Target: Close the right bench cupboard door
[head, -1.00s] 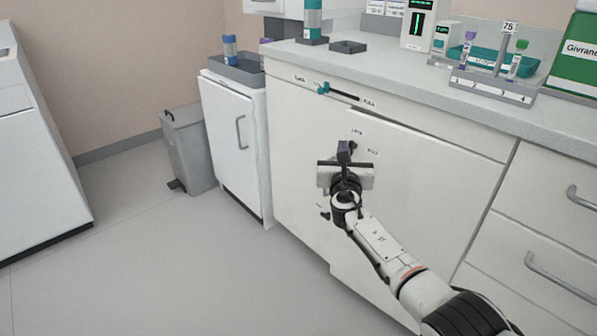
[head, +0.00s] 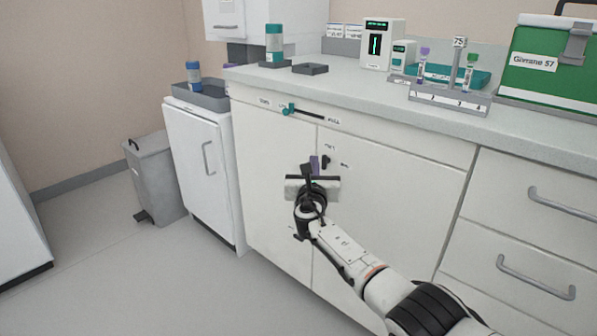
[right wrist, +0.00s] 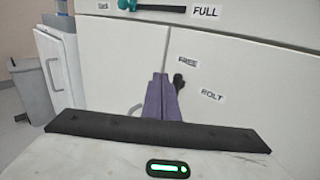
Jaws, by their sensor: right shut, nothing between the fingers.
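The right bench cupboard door (head: 395,195) is the pale panel right of the vertical seam under the bench. Its left edge looks flush, or nearly so, with the left panel (head: 265,165). A small dark knob (head: 326,161) sits near its upper left corner, beside labels reading FREE and BOLT in the right wrist view. My right gripper (head: 314,163) is shut and empty, in front of the seam just left of the knob. Its purple fingers (right wrist: 162,98) partly cover the seam in the right wrist view; I cannot tell whether they touch the door. My left gripper is not in view.
A teal slider (head: 289,109) is above the doors. Drawers with bar handles (head: 535,280) are at the right. A white cabinet (head: 205,165) and a grey pedal bin (head: 157,180) stand at the left. The floor in front is clear.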

